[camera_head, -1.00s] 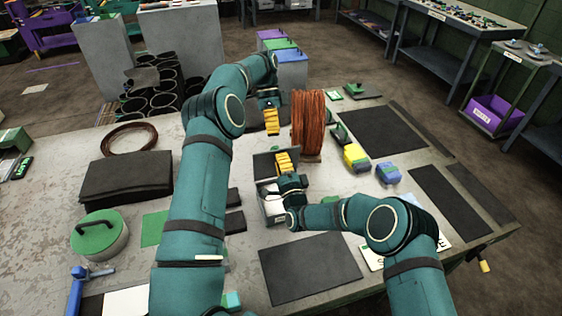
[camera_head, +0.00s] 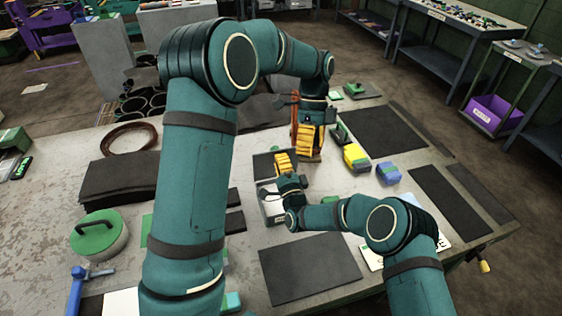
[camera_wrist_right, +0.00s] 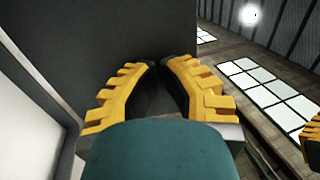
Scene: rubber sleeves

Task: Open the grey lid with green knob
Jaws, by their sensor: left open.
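A small pale box (camera_head: 272,208) stands mid-table with a dark grey panel (camera_head: 262,165) upright at its far side, which looks like a raised lid. No green knob shows on it. My right gripper (camera_head: 284,160), with yellow fingers, is over the box at this panel. In the right wrist view the dark panel (camera_wrist_right: 95,35) fills the space beyond my right gripper (camera_wrist_right: 160,65), whose fingertips come together close to it; nothing clear shows between them.
A yellow block (camera_head: 356,157) and a blue block (camera_head: 388,173) lie right of the box. A round pot with a green top (camera_head: 98,235) is at the left. A black mat (camera_head: 310,268) lies in front. A green-knobbed item (camera_head: 355,90) is at the back.

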